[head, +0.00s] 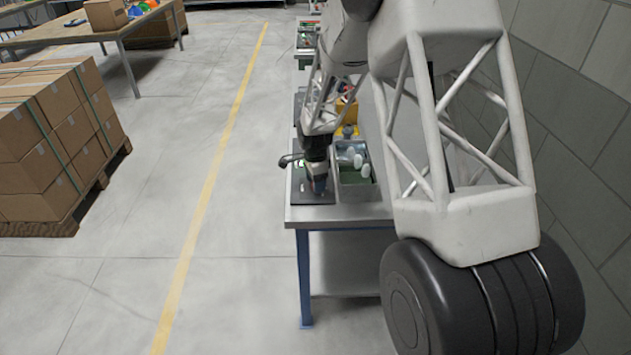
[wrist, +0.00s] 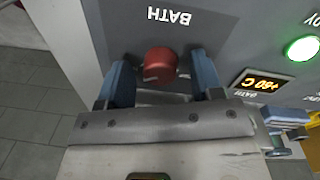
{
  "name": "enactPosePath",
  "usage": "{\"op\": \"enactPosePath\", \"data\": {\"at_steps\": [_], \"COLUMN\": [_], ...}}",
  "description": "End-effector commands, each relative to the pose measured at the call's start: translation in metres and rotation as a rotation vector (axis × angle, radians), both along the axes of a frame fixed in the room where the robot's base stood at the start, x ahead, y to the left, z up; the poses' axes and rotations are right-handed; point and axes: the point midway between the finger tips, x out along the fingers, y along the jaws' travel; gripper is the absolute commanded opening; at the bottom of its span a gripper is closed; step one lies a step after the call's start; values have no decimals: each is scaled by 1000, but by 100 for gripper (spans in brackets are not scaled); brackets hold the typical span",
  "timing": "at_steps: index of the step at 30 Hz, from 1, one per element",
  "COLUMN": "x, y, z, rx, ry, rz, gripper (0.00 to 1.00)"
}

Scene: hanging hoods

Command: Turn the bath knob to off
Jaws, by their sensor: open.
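The bath knob (wrist: 161,64) is a round red knob on a grey panel (wrist: 222,40), below the upside-down word BATH in the wrist view. A pale mark shows on its lower left part. My gripper (wrist: 159,70) is open, with one blue finger on each side of the knob and a visible gap on both sides. No off mark can be read near the knob. In the head view my gripper (head: 319,184) is low over the near end of the bench, and the knob cannot be made out there.
A lit green lamp (wrist: 303,48) and an amber display (wrist: 262,85) reading about 60 C sit right of the knob. In the head view a grey tray (head: 372,190) with pale items stands right of my gripper on the bench (head: 340,214).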

Motion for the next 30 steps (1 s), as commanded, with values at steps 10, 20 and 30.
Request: {"op": "enactPosePath", "data": {"at_steps": [10,20,30], "x": [0,0,0], "y": [0,0,0], "z": [0,1,0], "rx": [0,0,0], "ry": [0,0,0], "rz": [0,10,124], "gripper": [28,11,11]}}
